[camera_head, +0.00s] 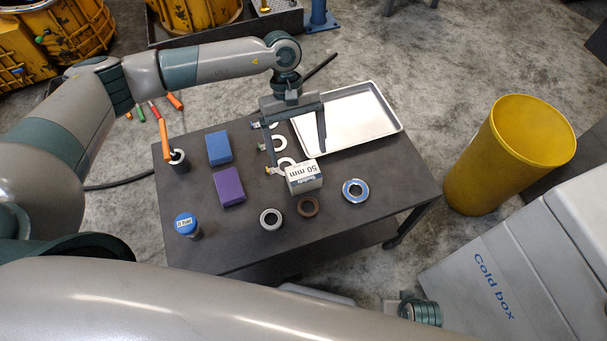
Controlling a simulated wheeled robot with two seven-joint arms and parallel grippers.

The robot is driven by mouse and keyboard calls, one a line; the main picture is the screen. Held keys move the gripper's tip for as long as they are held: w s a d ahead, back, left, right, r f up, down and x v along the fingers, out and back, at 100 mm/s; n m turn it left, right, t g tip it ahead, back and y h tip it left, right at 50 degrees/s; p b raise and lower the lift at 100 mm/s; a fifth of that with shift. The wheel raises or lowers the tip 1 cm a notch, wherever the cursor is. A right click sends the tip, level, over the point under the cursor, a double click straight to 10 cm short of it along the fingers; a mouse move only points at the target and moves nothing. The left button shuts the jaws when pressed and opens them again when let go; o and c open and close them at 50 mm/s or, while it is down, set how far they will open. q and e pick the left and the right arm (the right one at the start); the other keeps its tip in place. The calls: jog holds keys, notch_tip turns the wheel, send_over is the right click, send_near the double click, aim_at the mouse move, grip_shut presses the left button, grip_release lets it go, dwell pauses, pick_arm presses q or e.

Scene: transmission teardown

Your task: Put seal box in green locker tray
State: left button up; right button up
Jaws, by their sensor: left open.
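The seal box appears to be the small white box (304,178) with "50 mm" printed on it. It stands on the dark table (330,225), near the middle. My left gripper (297,160) is open, pointing down just behind the box. One finger comes down near the box's left side and the other is behind and to the right. I cannot tell whether either touches the box. No green locker tray can be made out. A bare silver tray (365,118) lies at the table's back right. My right gripper is not in view.
A blue block (219,148), a purple block (230,187), a blue-capped jar (187,226) and several rings, including a blue-edged one (355,190), lie on the table. A yellow bin (510,155) and a grey cold box (510,275) stand to the right.

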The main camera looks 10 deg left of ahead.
aim_at(303, 171)
pick_arm(q)
jog(key=shift+x, duration=1.7)
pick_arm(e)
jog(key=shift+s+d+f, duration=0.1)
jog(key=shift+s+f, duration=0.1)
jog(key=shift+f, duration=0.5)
pick_arm(q)
jog(key=shift+s+d+f+p, duration=0.1)
jog(key=shift+s+f+p, duration=0.05)
jog(key=shift+f+p, duration=0.25)
jog(key=x, duration=0.2)
jog(key=shift+d+f+p, duration=0.2)
jog(key=shift+f+p, duration=0.15)
jog(key=shift+f, duration=0.05)
jog(key=shift+s+d+f, duration=0.1)
jog(key=shift+s+f, duration=0.1)
jog(key=shift+f, duration=0.5)
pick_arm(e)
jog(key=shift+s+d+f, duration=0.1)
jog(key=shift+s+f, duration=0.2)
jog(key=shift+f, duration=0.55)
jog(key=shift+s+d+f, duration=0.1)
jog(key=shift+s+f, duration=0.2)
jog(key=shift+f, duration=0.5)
pick_arm(q)
jog(key=shift+c, duration=0.3)
jog(key=c, duration=1.2)
